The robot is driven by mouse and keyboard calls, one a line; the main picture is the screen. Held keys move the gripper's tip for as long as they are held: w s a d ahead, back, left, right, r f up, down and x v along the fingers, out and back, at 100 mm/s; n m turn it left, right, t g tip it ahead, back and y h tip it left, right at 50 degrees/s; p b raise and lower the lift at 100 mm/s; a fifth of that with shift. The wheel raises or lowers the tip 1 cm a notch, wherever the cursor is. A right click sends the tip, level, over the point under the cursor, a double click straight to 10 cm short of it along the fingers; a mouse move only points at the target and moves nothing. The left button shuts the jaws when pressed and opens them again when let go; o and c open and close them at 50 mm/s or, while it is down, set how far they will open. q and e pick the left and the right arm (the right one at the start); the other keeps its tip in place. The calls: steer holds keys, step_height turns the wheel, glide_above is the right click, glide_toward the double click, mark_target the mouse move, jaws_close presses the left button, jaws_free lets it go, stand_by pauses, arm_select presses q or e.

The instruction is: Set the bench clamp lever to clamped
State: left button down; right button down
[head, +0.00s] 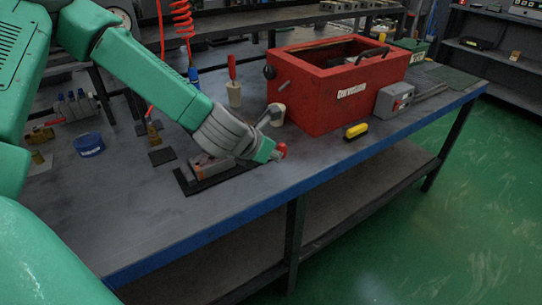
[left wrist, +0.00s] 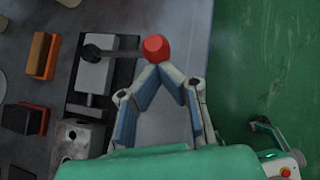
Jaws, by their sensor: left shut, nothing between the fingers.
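The bench clamp (left wrist: 96,75) is a pale block on a dark base plate (head: 185,183). In the left wrist view its dark lever (left wrist: 118,54) points right, across the plate and towards the bench's front edge, ending in a red knob (left wrist: 156,47). The knob also shows in the head view (head: 281,150). My left gripper (head: 274,154) is shut and empty, its fingertips (left wrist: 165,68) meeting just beside the knob; I cannot tell whether they touch it. In the head view my gripper and wrist hide much of the clamp. My right gripper is not in view.
A red toolbox (head: 330,98) stands behind the clamp, with a grey switch box (head: 394,100) and a yellow-and-black item (head: 356,131) to the right. A blue tub (head: 89,145) stands at the left. The bench's front strip (head: 200,220) is clear.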

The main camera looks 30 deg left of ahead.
arm_select(q)
steer(key=shift+w, duration=0.1)
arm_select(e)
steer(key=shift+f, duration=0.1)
